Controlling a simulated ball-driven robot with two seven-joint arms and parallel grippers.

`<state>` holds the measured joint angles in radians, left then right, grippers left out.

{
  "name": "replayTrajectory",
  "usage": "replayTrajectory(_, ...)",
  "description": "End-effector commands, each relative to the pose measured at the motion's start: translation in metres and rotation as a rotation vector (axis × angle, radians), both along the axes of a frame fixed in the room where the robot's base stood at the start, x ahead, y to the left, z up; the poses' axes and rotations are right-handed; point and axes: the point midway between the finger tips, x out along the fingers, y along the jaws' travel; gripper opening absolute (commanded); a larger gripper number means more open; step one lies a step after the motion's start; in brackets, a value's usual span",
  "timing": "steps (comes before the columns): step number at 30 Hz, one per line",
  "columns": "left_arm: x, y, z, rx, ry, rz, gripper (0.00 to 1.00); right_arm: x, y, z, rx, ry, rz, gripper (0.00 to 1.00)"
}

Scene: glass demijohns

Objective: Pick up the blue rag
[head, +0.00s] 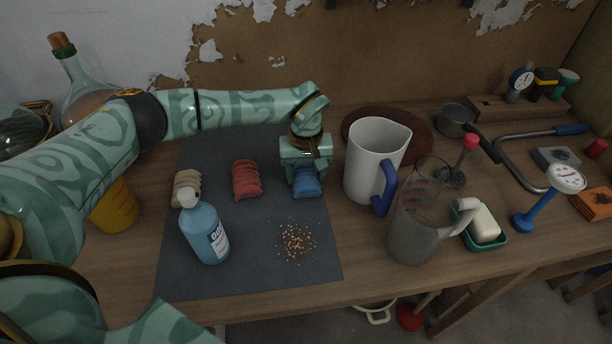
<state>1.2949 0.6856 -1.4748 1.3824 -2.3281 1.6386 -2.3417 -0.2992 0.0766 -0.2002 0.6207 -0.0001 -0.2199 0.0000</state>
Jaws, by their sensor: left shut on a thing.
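The blue rag (307,185) is a small folded bundle near the back right of the dark grey mat (215,272). My left gripper (304,178) reaches in from the left, points down and is shut on the blue rag. Its fingers and palm cover the rag's upper part. I cannot tell whether the rag touches the mat. A red rag (246,179) and a beige rag (186,188) lie to the left on the same mat. My right gripper is not in view.
A white pitcher (371,160) with a blue handle stands close right of the gripper. A clear jug (411,228) and soap dish (483,240) are further right.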

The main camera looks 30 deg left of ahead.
Motion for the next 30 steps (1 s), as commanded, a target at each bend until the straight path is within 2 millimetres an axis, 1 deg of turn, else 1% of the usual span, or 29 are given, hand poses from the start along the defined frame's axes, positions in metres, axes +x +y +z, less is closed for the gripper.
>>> replayTrajectory(5,0.000,0.000,0.006,0.001,-0.001,0.000,0.36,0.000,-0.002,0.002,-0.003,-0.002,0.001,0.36)
replayTrajectory(8,0.000,0.000,0.017,0.001,-0.002,0.000,0.36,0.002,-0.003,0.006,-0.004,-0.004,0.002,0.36)
replayTrajectory(11,0.001,0.000,0.035,0.001,-0.004,-0.001,0.36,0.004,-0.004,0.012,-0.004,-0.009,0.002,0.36)
replayTrajectory(20,-0.040,-0.032,0.098,0.000,-0.005,-0.004,0.36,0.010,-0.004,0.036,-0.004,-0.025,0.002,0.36)
replayTrajectory(24,-0.066,-0.054,0.109,-0.001,-0.002,-0.007,0.36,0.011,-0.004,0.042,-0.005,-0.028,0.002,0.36)
replayTrajectory(30,-0.094,-0.075,0.122,0.001,0.001,-0.004,0.36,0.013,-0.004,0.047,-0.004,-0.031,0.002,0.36)
